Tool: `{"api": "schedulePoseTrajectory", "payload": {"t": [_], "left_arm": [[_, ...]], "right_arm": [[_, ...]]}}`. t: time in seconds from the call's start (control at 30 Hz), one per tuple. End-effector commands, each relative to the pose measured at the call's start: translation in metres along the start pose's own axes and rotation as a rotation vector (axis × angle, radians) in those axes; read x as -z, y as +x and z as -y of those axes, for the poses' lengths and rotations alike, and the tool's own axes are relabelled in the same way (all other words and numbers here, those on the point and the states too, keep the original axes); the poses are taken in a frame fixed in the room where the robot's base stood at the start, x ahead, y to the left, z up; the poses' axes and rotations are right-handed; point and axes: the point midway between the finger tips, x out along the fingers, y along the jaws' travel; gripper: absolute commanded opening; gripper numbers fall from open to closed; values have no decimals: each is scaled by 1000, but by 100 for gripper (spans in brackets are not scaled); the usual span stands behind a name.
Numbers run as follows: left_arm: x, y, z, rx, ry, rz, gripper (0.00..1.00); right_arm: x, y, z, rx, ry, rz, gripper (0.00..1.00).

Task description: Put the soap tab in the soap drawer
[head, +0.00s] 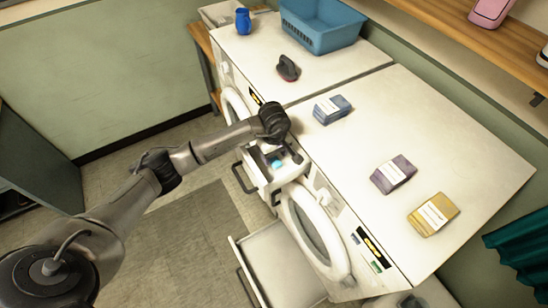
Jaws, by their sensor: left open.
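My left gripper (275,158) points down over the open soap drawer (264,180), which is pulled out from the front of the near washing machine (430,130). It is open. A small bright blue piece, which looks like the soap tab (277,164), shows just below the gripper at the drawer. The gripper partly covers the drawer's inside, so I cannot tell whether the tab touches the fingers or rests on the drawer floor. My right gripper is not in view.
A round washer door (314,232) and a large open lower drawer (285,265) are below. Blue (332,109), purple (393,174) and yellow (433,214) packs lie on the machine. A dark red-black object (288,68), blue basket (322,25) and blue jar (243,21) stand farther back.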

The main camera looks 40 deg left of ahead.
Motion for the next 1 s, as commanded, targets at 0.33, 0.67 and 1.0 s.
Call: {"api": "schedulePoseTrajectory", "payload": {"t": [0.33,0.67,1.0], "left_arm": [[1,-64,-1,-4,0,-4,58],[0,-96,0,0,-1,-1,58],[0,-100,0,0,-1,-1,58]], "right_arm": [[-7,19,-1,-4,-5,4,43],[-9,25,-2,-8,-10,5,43],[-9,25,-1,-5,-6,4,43]]}}
